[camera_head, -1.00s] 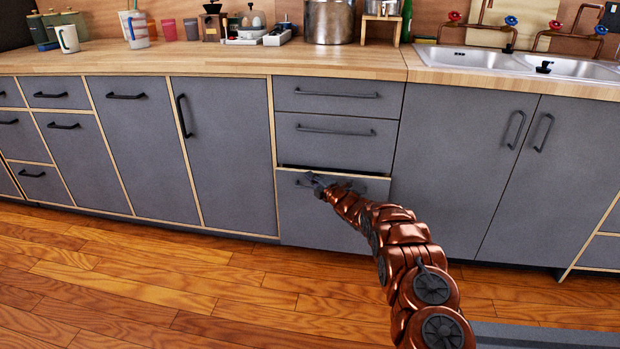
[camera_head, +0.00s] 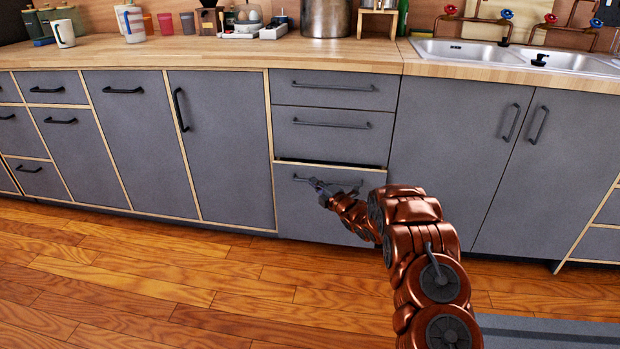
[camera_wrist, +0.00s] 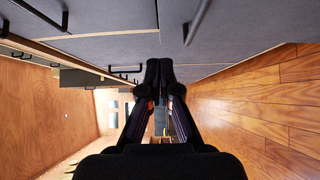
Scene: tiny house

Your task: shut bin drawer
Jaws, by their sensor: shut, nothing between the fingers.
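The bin drawer (camera_head: 308,217) is the large grey lower front in the middle cabinet column, below two shallower drawers. A thin dark gap runs along its top edge, so it stands slightly open. Its dark bar handle (camera_head: 345,182) is near the top of the front, partly behind my gripper. My gripper (camera_head: 314,183) is in front of the drawer by the left part of the handle; I cannot tell whether it touches. In the wrist view my gripper's fingers (camera_wrist: 160,68) are together and empty, close to grey cabinet fronts.
The two drawers above (camera_head: 330,136) look shut. Grey cabinet doors (camera_head: 450,150) stand to the right under the sink (camera_head: 500,55), and another tall front (camera_head: 220,150) to the left. The wooden floor (camera_head: 180,280) in front is clear.

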